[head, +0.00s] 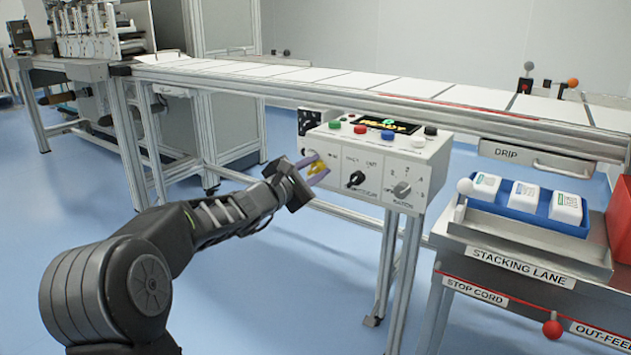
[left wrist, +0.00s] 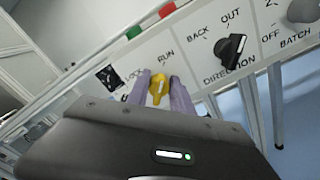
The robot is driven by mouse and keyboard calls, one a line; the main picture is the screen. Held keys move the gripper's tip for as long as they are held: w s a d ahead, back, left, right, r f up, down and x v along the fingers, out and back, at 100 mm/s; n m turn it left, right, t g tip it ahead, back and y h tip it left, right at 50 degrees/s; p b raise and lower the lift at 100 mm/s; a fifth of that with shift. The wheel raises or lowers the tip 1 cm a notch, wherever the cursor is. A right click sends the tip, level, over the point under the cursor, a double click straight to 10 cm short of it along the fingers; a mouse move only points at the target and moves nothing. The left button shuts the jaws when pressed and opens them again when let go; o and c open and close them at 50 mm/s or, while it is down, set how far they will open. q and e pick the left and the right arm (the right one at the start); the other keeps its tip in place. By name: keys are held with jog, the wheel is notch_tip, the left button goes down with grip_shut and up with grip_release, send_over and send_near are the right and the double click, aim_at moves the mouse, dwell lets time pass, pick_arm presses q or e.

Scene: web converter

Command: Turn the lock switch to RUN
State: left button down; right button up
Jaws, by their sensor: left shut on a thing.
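The lock switch is a yellow knob (left wrist: 158,88) on the front left of the white control box (head: 375,158). In the left wrist view the words LOCK and RUN stand just above it, LOCK to the left and RUN to the right. My left gripper (left wrist: 160,90) has its two purple fingers on either side of the yellow knob and is shut on it. The knob also shows in the head view (head: 317,168), partly hidden by the fingers. I cannot tell exactly which word its pointer faces. My right gripper is not in view.
A black direction knob (left wrist: 230,46) and a grey batch knob (head: 402,189) sit to the right on the same panel. Coloured buttons and a display (head: 387,124) are on top. A blue tray (head: 530,215) with white packs stands at the right.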

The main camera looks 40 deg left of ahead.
pick_arm(q)
jog(key=shift+f+m, duration=0.15)
jog(key=shift+m, duration=0.15)
jog(key=c, duration=1.1)
grip_release()
jog(key=shift+c, duration=0.2)
jog(key=s+p, duration=0.1)
jog(key=s, duration=0.6)
jog(key=shift+s, duration=0.4)
